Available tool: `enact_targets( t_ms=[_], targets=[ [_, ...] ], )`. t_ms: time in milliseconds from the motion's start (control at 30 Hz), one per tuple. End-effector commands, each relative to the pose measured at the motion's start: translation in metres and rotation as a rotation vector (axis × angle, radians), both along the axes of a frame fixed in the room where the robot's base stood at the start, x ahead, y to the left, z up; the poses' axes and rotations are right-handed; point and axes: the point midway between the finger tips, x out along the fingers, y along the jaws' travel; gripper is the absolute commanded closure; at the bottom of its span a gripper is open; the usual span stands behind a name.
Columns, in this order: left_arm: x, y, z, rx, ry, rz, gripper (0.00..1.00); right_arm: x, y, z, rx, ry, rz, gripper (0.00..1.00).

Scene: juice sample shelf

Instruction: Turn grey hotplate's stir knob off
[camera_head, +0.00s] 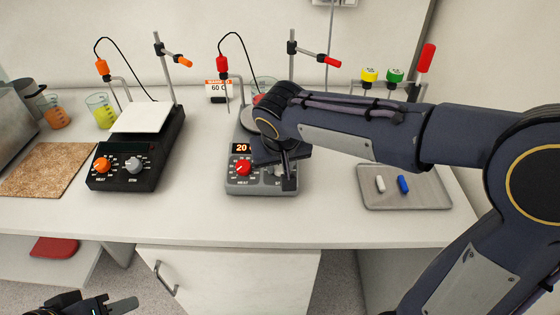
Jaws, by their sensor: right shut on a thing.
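The grey hotplate (262,188) stands in the middle of the bench. Its display shows 20, though my gripper may cover part of it. Its red heat knob (242,168) is on the left of the front panel. My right gripper (289,182) reaches down over the right side of that panel, where the stir knob sits. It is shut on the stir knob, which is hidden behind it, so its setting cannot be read. My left gripper (118,305) is partly in view at the bottom left edge, below the bench front and away from the hotplate. Its jaw opening cannot be judged.
A black hotplate (120,182) with orange and grey knobs stands to the left. Beakers (101,110) and a cork-like board (48,169) lie beyond it. A tray (405,201) with two small bars is on the right. Clamp stands (166,72) rise behind.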

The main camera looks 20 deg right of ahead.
Motion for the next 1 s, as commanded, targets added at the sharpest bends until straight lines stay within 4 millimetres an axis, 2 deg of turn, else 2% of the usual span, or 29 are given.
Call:
enact_targets(
  t_ms=[600,1000],
  targets=[
    [0.000,0.000,0.020,0.000,0.000,0.000,0.64,0.000,-0.001,0.002,-0.162,0.046,0.520,0.93],
    [0.000,0.000,0.027,0.000,0.000,0.000,0.64,0.001,-0.001,0.002,-0.215,0.060,0.692,0.93]
  ],
)
